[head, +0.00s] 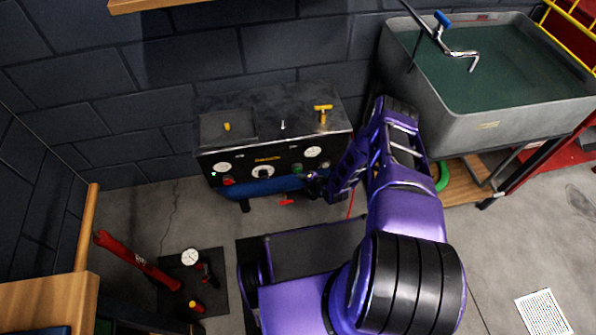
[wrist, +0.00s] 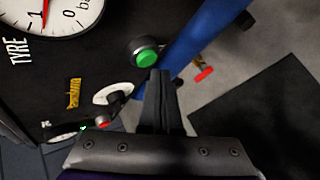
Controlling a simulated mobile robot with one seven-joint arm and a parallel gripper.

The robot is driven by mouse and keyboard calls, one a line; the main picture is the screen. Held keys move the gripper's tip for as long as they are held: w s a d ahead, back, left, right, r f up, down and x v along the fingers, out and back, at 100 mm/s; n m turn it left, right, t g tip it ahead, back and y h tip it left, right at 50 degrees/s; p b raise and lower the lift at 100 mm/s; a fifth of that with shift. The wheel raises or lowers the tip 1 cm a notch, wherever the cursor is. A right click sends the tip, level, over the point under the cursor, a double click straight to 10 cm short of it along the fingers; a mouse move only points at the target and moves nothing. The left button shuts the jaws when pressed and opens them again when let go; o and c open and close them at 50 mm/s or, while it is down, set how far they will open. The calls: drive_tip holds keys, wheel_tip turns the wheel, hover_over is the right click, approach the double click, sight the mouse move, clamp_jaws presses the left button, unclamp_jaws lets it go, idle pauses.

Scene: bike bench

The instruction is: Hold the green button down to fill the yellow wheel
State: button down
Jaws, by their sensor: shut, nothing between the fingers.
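The green button (wrist: 147,57) sits in a round metal collar on the black front panel of a compressor-like box (head: 275,110). In the head view the button (head: 297,168) is small, just left of my gripper (head: 307,176). In the wrist view my gripper (wrist: 159,73) is shut and empty, its fingertips close to the button's lower right edge. I cannot tell whether they touch it. A white gauge (wrist: 70,14) marked TYRE, with a red needle, is partly cut off at the upper left. I see no yellow wheel in either view.
The panel also has a dial (head: 263,172), further gauges and a red knob (head: 228,181). A blue tank (head: 262,187) lies below. A grey water basin (head: 485,125) stands at right. A red floor pump (head: 135,258) is at left. The concrete floor is partly clear.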

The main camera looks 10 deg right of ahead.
drive_tip(key=shift+w, duration=0.35)
drive_tip(key=shift+w, duration=0.5)
idle(1.2)
drive_tip(key=shift+s, duration=0.1)
drive_tip(key=shift+s+p, duration=0.4)
drive_tip(key=shift+s, duration=0.4)
